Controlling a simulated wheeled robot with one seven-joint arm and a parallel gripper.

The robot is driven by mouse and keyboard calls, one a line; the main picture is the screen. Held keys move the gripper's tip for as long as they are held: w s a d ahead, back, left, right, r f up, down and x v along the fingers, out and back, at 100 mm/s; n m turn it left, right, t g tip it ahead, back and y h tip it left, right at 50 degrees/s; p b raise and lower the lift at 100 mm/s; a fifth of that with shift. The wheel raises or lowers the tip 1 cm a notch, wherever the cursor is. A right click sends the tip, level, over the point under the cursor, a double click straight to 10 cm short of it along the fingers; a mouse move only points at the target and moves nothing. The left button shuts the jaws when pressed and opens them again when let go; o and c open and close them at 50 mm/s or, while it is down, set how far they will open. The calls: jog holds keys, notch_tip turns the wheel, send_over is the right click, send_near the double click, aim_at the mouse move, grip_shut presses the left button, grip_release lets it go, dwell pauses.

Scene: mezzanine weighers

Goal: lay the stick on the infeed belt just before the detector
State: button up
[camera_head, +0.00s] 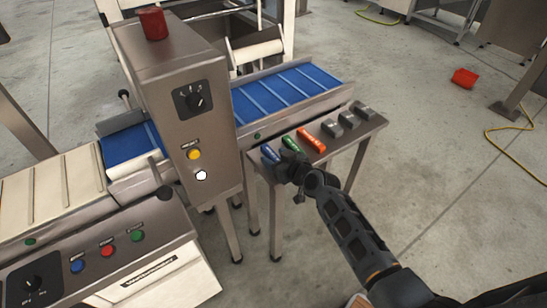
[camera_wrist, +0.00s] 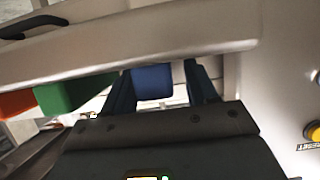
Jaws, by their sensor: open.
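Three sticks lie side by side on a small steel side table (camera_head: 372,124): a blue stick (camera_head: 269,154), a green stick (camera_head: 291,144) and an orange stick (camera_head: 311,140). My gripper (camera_head: 290,167) is at the near ends of the blue and green sticks. In the wrist view my open gripper (camera_wrist: 162,88) has the blue stick (camera_wrist: 152,82) between its fingers, with no clear contact. The green stick (camera_wrist: 75,92) is just left of them. The detector (camera_head: 170,90) is a tall steel housing. Blue belt shows on its left (camera_head: 130,143) and right (camera_head: 285,90).
Several grey blocks (camera_head: 349,120) sit on the side table, right of the orange stick. A red cylinder (camera_head: 152,23) tops the detector. A control panel (camera_head: 95,250) stands in the left foreground. A red bin (camera_head: 464,78) lies on the open floor at right.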

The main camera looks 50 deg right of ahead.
grip_shut()
dwell(0.5)
jog(key=shift+r, duration=0.15)
notch_tip(320, 180, up, 4)
jog(key=shift+r+p, duration=0.2)
jog(key=shift+p, duration=0.3)
jog(key=s+d+r+b, duration=0.3)
jog(key=s+d+r, duration=0.3)
jog(key=s+d, duration=0.25)
jog(key=n+y, duration=0.2)
send_near(276, 158)
jog(key=w+a+f, duration=0.1)
jog(key=w+a, duration=0.4)
jog(key=a, duration=0.2)
jog(key=a+f+n+y, duration=0.1)
jog(key=a+f, duration=0.3)
jog(key=a, duration=1.1)
jog(key=shift+w+a+t+y, duration=0.3)
jog(key=shift+a+y, duration=0.05)
jog(key=shift+y, duration=0.05)
